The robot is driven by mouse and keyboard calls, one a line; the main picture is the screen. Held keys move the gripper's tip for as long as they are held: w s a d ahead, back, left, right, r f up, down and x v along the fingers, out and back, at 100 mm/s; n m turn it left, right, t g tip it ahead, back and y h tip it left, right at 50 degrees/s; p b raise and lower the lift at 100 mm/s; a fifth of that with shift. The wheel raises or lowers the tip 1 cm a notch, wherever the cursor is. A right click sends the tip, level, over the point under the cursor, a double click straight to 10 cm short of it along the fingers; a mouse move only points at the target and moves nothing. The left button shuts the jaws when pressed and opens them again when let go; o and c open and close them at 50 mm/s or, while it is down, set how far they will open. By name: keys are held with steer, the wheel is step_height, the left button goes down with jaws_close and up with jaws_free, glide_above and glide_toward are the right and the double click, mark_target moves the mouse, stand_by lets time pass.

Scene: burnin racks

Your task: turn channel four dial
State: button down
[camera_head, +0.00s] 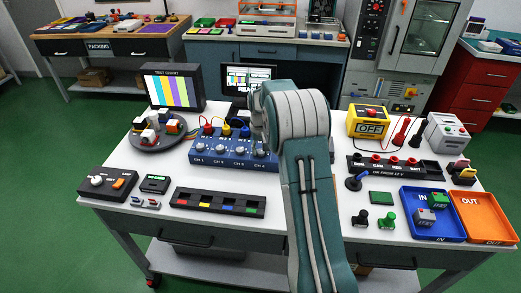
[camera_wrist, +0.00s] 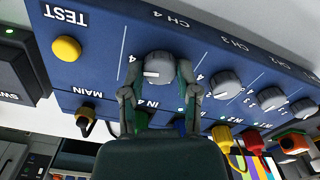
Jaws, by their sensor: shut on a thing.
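The blue channel box (camera_head: 207,154) stands on the white table, with a row of grey dials along its front. In the wrist view, which shows the box (camera_wrist: 120,40) upside down, the channel four dial (camera_wrist: 158,68) is a grey knob with a white pointer line, under the CH 4 label. My gripper (camera_wrist: 158,78) has one finger on each side of this dial and is shut on it. The channel three dial (camera_wrist: 226,84) and others sit to the right, clear of the fingers. In the head view my arm hides the channel four dial and my fingertips.
Near the dial are a yellow TEST button (camera_wrist: 66,49) and a black MAIN plug (camera_wrist: 86,119). Coloured plugs such as the red one (camera_wrist: 252,138) line the box's edge. A test chart screen (camera_head: 173,86) stands behind the box, and a black tray (camera_head: 218,202) lies before it.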

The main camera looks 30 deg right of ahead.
steer(key=shift+f, duration=0.1)
steer(key=n, duration=0.4)
steer(key=shift+s+f+n, duration=0.1)
steer(key=shift+n, duration=1.5)
steer(key=shift+c, duration=1.7)
jaws_free()
steer(key=shift+r, duration=0.2)
